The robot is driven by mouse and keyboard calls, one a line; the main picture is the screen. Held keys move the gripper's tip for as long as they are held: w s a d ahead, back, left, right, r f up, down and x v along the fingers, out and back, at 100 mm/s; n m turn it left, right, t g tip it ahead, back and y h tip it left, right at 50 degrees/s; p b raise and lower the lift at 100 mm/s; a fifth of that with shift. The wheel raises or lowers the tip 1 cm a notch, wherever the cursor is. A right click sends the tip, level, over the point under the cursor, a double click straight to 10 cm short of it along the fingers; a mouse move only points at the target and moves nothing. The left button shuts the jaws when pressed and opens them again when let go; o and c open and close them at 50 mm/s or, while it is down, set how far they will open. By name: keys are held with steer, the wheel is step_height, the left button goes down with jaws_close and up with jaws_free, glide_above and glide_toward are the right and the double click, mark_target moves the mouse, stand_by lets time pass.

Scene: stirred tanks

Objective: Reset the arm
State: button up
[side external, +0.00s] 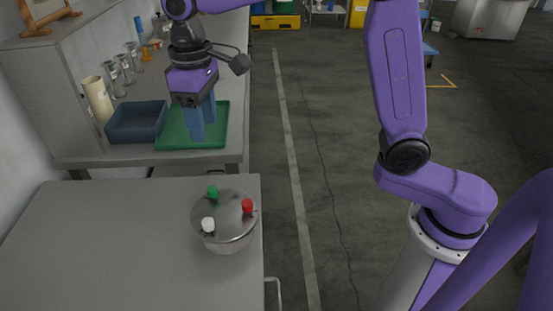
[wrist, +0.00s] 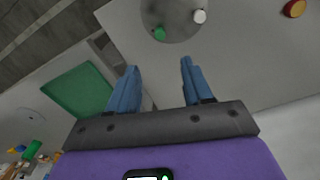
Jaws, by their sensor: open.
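My gripper (side external: 202,130) has blue fingers pointing down. In the side view it appears in front of the green tray on the far bench, and it seems to be above the surface. In the wrist view its two fingers (wrist: 158,68) stand apart with nothing between them. A round steel tank (side external: 226,225) with a lid stands on the near bench, well apart from my gripper. The lid carries a green knob (side external: 213,191), a white knob (side external: 208,224) and a red knob (side external: 247,206).
The green tray (side external: 222,143) looks empty and lies beside a dark blue bin (side external: 118,134). A cream cylinder (side external: 97,98) and several clear vessels (side external: 122,68) stand along the wall. The near bench (side external: 110,240) is clear left of the tank. A gap separates the benches.

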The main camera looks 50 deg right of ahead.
steer(key=s+d+f+n, duration=0.3)
steer(key=s+d, duration=0.6)
steer(key=s, duration=0.4)
steer(key=s+d+f+n, duration=0.3)
steer(key=s+d+f, duration=0.2)
steer(key=s, duration=0.8)
steer(key=d, duration=0.3)
steer(key=shift+s+d, duration=0.35)
steer(key=shift+d, duration=0.05)
